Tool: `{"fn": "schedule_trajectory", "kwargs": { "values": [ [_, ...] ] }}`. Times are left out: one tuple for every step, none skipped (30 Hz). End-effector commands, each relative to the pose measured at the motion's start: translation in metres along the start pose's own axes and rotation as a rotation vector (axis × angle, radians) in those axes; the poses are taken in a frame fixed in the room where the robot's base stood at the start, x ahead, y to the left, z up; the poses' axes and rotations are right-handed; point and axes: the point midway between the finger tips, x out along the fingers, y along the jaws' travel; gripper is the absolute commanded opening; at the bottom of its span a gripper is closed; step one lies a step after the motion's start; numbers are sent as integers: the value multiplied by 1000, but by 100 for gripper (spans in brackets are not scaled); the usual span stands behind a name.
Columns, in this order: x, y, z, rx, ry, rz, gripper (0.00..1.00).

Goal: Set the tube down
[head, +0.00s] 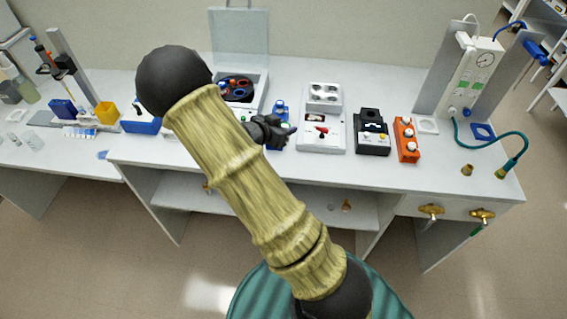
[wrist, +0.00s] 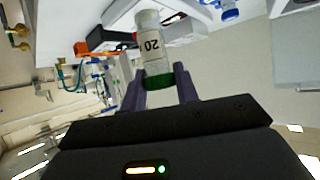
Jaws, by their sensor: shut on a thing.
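The tube (wrist: 151,48) is clear with a white label reading 20, upside down in the wrist view, and a green cap at the end nearer my gripper. My gripper (wrist: 160,84) is shut on it near the capped end, with one dark finger on each side. The tube's far end points away from the palm and looks free. In the head view my gripper (head: 270,131) is over the middle of the bench, in front of the open-lidded device. The tube cannot be made out clearly there.
The open-lidded device (head: 262,84) stands behind my gripper. A white instrument (head: 322,133), a black box (head: 373,138) and an orange box (head: 406,141) stand to its right. A teal hose (head: 508,136) curves at the right. Bare bench (head: 330,168) lies in front.

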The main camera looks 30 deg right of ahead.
Motion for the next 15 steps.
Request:
{"fn": "schedule_trajectory", "kwargs": {
  "values": [
    [0, 0, 0, 0, 0, 0, 9],
    [0, 0, 0, 0, 0, 0, 9],
    [0, 0, 1, -1, 0, 0, 9],
    [1, 0, 2, -1, 1, 1, 9],
    [2, 0, 3, -3, 1, 1, 9],
    [4, 0, 6, -4, 1, 1, 9],
    [5, 0, 9, -5, 1, 1, 9],
    [7, 0, 13, -6, 1, 1, 9],
    [11, 1, 19, -6, 1, 2, 9],
    [13, 1, 23, -7, 1, 3, 9],
    [16, 1, 28, -7, 1, 3, 9],
    [19, 1, 33, -7, 1, 3, 9],
    [21, 1, 37, -6, 1, 3, 9],
    [23, 1, 41, -5, 1, 2, 9],
    [26, 1, 46, -5, 1, 2, 9]
  ]
}}
